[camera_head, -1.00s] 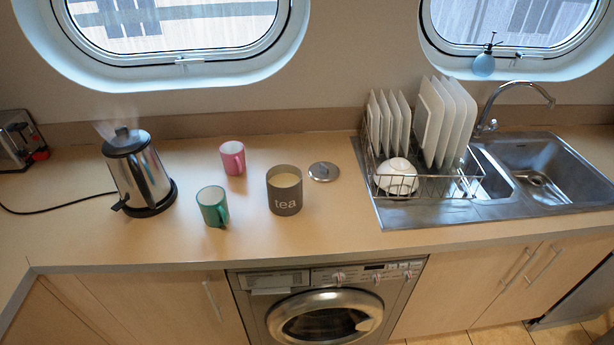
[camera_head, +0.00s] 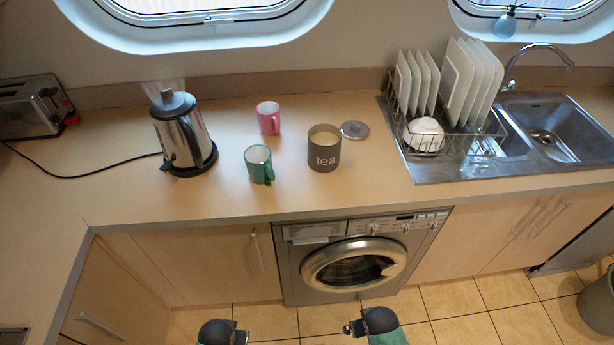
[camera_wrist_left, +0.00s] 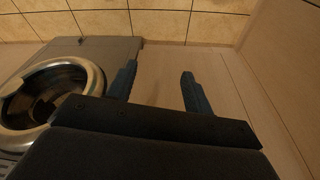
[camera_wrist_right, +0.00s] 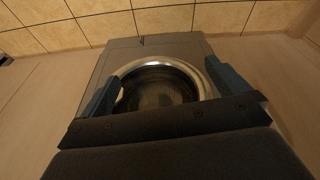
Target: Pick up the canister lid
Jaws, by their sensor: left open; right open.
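The canister lid (camera_head: 354,130), a round silver disc with a small knob, lies flat on the counter. It is just right of and behind the grey "tea" canister (camera_head: 323,148), which stands upright without a lid and shows pale contents. My left gripper (camera_wrist_left: 158,80) is open and empty, with its fingers apart in the left wrist view. My right gripper (camera_wrist_right: 170,88) is open and empty, facing the washing machine. In the head view both arms show low at the bottom edge, in front of the cabinets and far from the lid.
A green mug (camera_head: 258,165), a pink mug (camera_head: 268,118) and a steaming kettle (camera_head: 182,133) stand left of the canister. A dish rack (camera_head: 455,143) with plates and a bowl is right of the lid, beside the sink (camera_head: 550,130). The washing machine (camera_head: 355,262) is below the counter. The counter's front strip is clear.

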